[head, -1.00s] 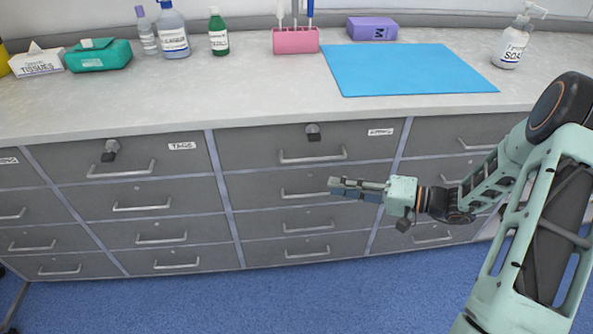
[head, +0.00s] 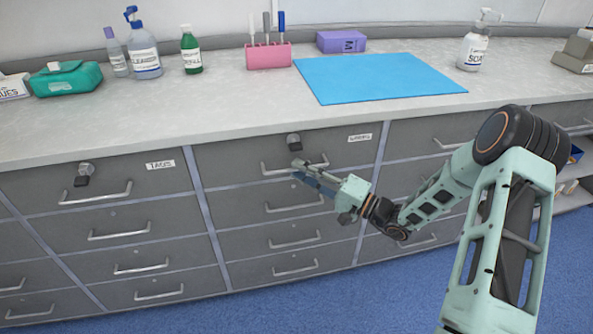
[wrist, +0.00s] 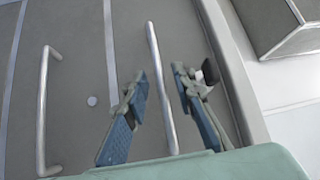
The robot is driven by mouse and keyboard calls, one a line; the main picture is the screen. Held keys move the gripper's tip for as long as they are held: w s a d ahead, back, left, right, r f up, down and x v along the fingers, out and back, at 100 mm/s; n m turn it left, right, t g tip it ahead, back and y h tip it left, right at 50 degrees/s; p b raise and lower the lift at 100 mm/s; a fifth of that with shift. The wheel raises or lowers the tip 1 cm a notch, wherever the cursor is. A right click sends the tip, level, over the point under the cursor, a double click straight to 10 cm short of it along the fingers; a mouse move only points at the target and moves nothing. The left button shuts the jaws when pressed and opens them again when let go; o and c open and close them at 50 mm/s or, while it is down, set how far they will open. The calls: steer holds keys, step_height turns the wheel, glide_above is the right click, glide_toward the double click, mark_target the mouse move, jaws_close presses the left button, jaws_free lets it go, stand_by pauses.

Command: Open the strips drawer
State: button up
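The top middle drawer (head: 225,165) is grey and closed, with a silver bar handle (head: 275,173). A small white label (head: 360,138) sits at its upper right, too blurred to read surely, so I cannot confirm it says strips. My gripper (head: 299,170) is at this handle, near its right part. In the wrist view the open fingers of my gripper (wrist: 160,78) lie on either side of the handle (wrist: 160,85), with gaps visible on both sides. The drawer to the left carries a label reading TAGS (head: 160,164).
A dark lock-like fitting (head: 294,142) sits above the handle at the drawer's top edge. The second drawer's handle (head: 294,207) is just below. The counter (head: 230,105) overhangs above, with a blue mat (head: 380,78) and bottles. Blue floor lies open in front.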

steer(key=shift+x, duration=0.95)
steer(key=shift+c, duration=0.3)
jaws_close()
